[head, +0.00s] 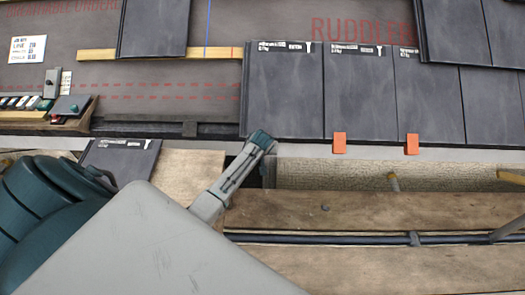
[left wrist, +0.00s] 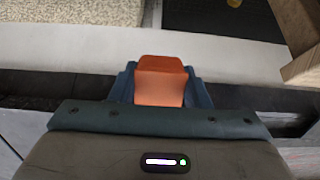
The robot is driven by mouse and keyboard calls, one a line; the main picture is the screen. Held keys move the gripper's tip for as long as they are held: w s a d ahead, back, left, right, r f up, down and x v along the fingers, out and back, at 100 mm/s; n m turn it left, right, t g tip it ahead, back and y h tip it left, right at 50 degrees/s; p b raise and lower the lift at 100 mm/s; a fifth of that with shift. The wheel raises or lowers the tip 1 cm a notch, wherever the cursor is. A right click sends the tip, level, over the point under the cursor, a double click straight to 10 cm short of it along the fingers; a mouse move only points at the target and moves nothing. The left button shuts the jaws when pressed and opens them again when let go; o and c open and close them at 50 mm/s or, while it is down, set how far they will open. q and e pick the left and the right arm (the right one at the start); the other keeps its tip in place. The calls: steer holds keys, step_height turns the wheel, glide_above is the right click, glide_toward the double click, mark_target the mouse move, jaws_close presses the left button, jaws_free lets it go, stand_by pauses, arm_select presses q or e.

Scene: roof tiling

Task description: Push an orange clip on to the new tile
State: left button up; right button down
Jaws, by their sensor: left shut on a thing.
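My left gripper (head: 261,141) is at the lower left corner of the leftmost dark tile (head: 283,90) in the laid row. In the left wrist view, my left gripper (left wrist: 160,92) is shut on an orange clip (left wrist: 160,82), held between its blue-teal fingers. The head view does not show this clip. An orange clip (head: 339,143) sits at the lower edge near the second tile (head: 358,95), and another orange clip (head: 412,144) near the third tile (head: 428,95). I see no clip on the leftmost tile's lower edge. My right gripper is not in view.
A pale board (head: 330,153) runs below the tiles, with wooden scaffold planks (head: 340,210) and a dark pipe (head: 320,239) below. A wooden tray (head: 85,112) is at left. A loose tile (head: 120,160) lies under it. A batten (head: 215,53) crosses the grey underlay above.

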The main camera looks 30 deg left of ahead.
arm_select(q)
steer(key=shift+w+a+r, duration=0.35)
steer(key=shift+w+r, duration=0.1)
steer(key=shift+w, duration=0.1)
stand_by(0.8)
steer(key=o, duration=1.5)
steer(key=shift+c, duration=0.2)
steer(key=shift+f, duration=0.1)
steer(key=shift+s, duration=0.1)
steer(key=p+v, duration=0.7)
steer(key=p, duration=0.2)
steer(key=shift+s+d+f, duration=0.1)
